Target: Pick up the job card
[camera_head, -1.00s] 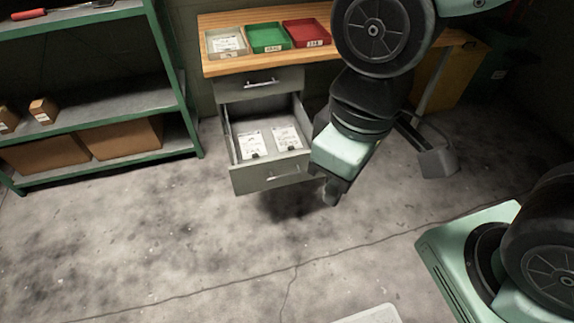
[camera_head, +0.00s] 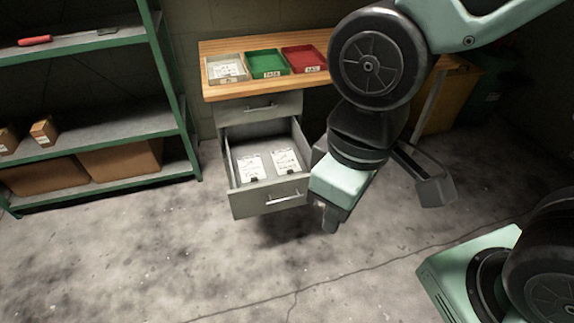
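Two white job cards, a left one (camera_head: 250,166) and a right one (camera_head: 286,161), lie flat and side by side in the open lower drawer (camera_head: 270,198). Each has a small dark clip at its near edge. Another white card (camera_head: 226,69) lies in the grey tray on the bench. My gripper (camera_head: 330,219) hangs just right of the drawer front, pointing down, below the mint wrist housing. Its fingers are mostly hidden, and I cannot tell whether they are open. I see nothing held in it.
The wooden bench top (camera_head: 234,48) holds a grey tray (camera_head: 209,77), a green tray (camera_head: 268,65) and a red tray (camera_head: 305,59). A green-framed shelf (camera_head: 175,95) stands at left. The upper drawer (camera_head: 260,108) is shut. Floor in front is clear.

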